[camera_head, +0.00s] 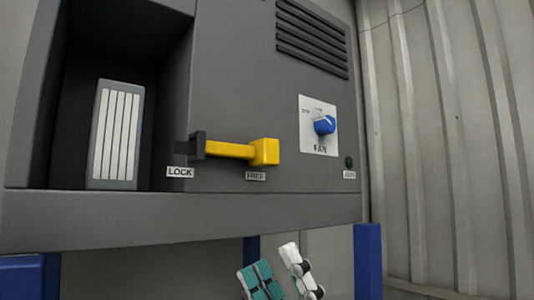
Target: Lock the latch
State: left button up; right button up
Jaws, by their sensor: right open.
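The latch (230,150) is a yellow bar on the grey panel. Its left end sits in a dark pivot block (197,146), and its right end is a yellow block knob (264,152). The bar lies nearly level, with the knob above a label that seems to read FREE (256,176). The LOCK label (180,172) is below and left of the pivot. My right gripper (274,265) shows at the bottom edge, below the panel and the latch. Its two fingers, with teal and white parts, are apart and empty. My left gripper is not in view.
A recess on the left holds a grey slatted module (116,135). The panel's lower ledge (200,218) stands between my gripper and the latch. Blue posts (368,260) stand below.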

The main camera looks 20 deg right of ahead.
jog(key=s+a+r+n+g+y, duration=0.25)
jog(key=s+a+n+g, duration=0.2)
jog(key=n+g, duration=0.75)
jog(key=s+a+r+n+g+y, duration=0.2)
jog(key=s+a+r+n+g, duration=0.3)
jog(key=n+g, duration=0.7)
jog(key=n+t+h, duration=0.2)
jog(key=t+h, duration=1.8)
jog(key=t, duration=0.1)
send_near(272, 152)
jog(key=p+x, duration=0.5)
jog(key=x, duration=0.6)
jog(key=shift+w, duration=0.2)
jog(key=shift+c, duration=0.2)
grip_shut()
